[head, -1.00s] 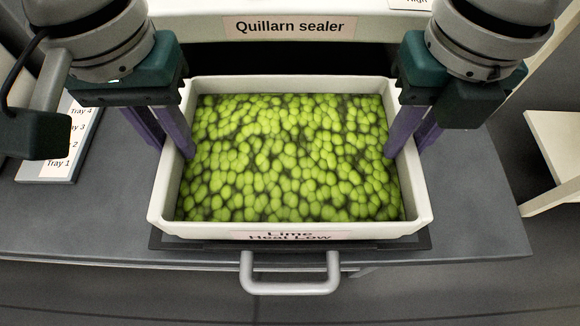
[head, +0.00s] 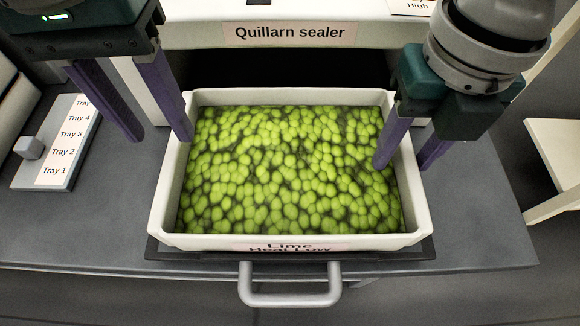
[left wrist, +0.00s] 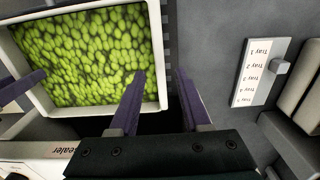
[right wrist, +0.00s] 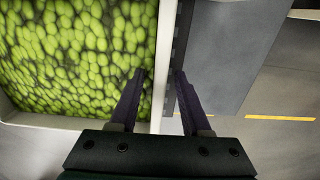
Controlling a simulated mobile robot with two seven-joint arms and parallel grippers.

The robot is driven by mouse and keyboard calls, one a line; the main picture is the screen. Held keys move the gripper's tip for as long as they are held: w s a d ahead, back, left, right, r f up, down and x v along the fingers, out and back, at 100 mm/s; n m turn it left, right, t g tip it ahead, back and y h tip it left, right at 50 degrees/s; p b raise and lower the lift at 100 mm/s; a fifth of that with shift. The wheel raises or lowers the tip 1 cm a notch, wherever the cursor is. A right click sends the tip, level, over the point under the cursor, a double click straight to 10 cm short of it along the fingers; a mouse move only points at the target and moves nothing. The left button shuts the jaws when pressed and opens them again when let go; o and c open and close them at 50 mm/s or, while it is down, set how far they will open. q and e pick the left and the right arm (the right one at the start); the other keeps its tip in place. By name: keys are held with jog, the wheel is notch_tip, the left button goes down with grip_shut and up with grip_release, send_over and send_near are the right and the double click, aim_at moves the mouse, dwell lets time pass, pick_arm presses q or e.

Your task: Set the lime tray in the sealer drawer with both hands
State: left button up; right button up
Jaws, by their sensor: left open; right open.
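The lime tray (head: 160,205) is a white tray full of green candies, labelled "Lime Heat Low" at its front. It sits on the dark drawer (head: 420,250) of the Quillarn sealer (head: 380,35); the drawer's grey handle (head: 290,299) sticks out in front. My right gripper (head: 400,165) is open at the tray's right wall, one finger on the inner side and one outside. The right wrist view shows the right wall (right wrist: 160,70) between these fingers.
A slider panel (head: 50,160) marked with several tray names and a grey knob (head: 28,147) lies on the counter (head: 100,220) at left. The counter beside the tray is mostly clear. A pale frame (head: 555,150) stands off the right edge.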

jog(key=shift+r, duration=0.2)
pick_arm(q)
notch_tip(320, 180, up, 6)
pick_arm(e)
notch_tip(320, 180, up, 12)
jog(key=shift+f, duration=0.15)
pick_arm(q)
jog(key=shift+r, duration=0.1)
dwell(0.4)
